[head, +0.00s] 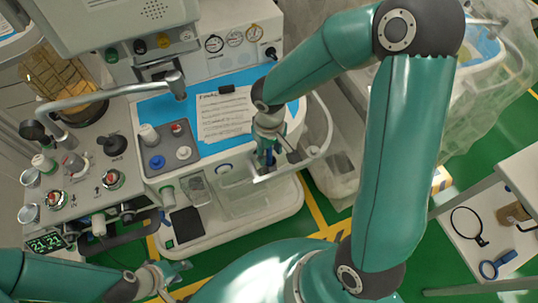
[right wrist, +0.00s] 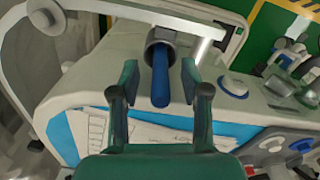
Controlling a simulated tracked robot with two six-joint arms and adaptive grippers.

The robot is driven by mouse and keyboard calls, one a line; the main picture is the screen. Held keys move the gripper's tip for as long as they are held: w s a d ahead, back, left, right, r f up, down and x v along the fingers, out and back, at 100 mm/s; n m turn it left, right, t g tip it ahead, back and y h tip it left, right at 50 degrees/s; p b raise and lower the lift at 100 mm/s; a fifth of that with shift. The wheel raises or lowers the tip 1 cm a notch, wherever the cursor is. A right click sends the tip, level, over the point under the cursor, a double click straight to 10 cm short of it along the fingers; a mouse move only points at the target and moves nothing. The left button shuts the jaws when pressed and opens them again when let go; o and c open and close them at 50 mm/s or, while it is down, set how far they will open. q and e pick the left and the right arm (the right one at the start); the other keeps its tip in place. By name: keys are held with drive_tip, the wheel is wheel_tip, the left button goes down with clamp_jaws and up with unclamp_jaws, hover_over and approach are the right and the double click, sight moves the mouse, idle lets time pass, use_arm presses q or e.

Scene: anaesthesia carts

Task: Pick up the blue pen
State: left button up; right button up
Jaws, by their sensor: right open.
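The blue pen (right wrist: 161,82) shows in the right wrist view, with one end inside a grey round holder (right wrist: 160,42). My right gripper (right wrist: 159,78) is open, with one finger on each side of the pen and gaps to both fingers. In the head view my right gripper (head: 268,155) is over the front right edge of the cart, with blue showing between its fingers. My left gripper (head: 176,278) is low at the bottom left, its fingers spread and empty.
A clipped paper sheet (head: 224,116) lies on the blue cart top (head: 190,108). A grey tray (head: 170,158) with small round items is beside it. A white table (head: 480,235) stands at the right.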

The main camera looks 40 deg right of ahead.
drive_tip(key=shift+f, duration=0.6)
clamp_jaws()
drive_tip(key=shift+r, duration=0.1)
